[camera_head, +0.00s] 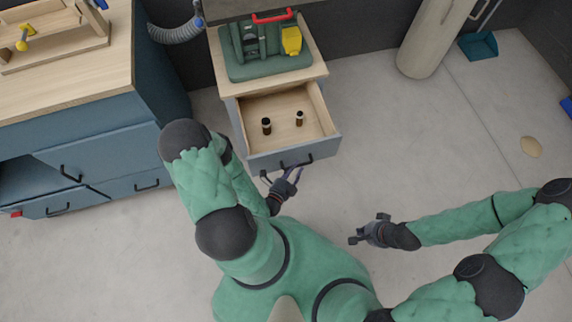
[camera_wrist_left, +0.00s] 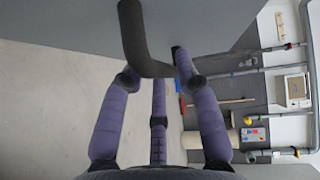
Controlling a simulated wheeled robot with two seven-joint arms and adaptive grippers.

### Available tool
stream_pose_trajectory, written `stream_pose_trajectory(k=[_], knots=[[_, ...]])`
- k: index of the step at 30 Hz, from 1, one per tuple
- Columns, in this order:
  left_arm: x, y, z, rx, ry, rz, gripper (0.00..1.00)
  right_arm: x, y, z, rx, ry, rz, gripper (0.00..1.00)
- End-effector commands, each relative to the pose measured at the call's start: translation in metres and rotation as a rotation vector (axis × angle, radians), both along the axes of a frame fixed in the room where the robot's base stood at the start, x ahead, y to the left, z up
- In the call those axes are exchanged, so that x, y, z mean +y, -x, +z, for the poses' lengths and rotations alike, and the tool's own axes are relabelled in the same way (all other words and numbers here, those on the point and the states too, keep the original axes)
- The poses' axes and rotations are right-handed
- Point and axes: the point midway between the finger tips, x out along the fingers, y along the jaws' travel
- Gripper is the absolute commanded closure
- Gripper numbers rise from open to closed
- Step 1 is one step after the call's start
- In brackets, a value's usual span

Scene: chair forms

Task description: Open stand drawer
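The stand (camera_head: 318,70) has its grey-blue drawer (camera_head: 290,151) pulled well out, showing a pale wooden inside. Two small dark cylinders (camera_head: 266,126) stand in the drawer. A black bar handle (camera_head: 311,158) is on the drawer front; in the left wrist view the handle (camera_wrist_left: 146,45) is a dark bent bar. My left gripper (camera_head: 284,174) is at the handle, its purple fingers (camera_wrist_left: 157,75) spread apart with the bar between their tips. I cannot tell if they touch it. My right gripper (camera_head: 366,229) is empty, fingers apart, over the floor right of the stand.
A green case with a yellow part (camera_head: 291,41) sits on the stand top. A blue workbench (camera_head: 100,140) with drawers is at the left. A pale cylinder (camera_head: 432,40) and a teal dustpan (camera_head: 478,46) are at the back right. The floor right of the drawer is clear.

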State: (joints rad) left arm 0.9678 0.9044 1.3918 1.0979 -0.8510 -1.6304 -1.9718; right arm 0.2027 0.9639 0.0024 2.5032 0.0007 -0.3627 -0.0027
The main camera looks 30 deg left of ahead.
Motion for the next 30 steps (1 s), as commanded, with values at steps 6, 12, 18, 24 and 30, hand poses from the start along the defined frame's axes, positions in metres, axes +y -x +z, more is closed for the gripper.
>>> stream_pose_trajectory(k=[6,12,18,24,30], knots=[[-0.001,0.03,0.003,0.004,0.0,0.006,0.68,0.0,0.0,0.0,0.0,0.0,0.0,1.0],[-0.002,0.053,0.007,0.004,0.0,0.006,0.68,0.0,0.0,0.0,0.0,0.0,0.0,1.0],[-0.004,0.075,0.01,0.004,0.002,0.005,0.68,0.0,0.0,0.0,0.0,0.0,0.0,1.0],[-0.006,0.093,0.012,0.003,0.002,0.005,0.68,0.0,0.0,0.0,0.0,0.0,0.0,1.0],[-0.007,0.104,0.014,0.002,0.002,0.003,0.68,0.0,0.0,0.0,0.0,0.0,0.0,1.0]])
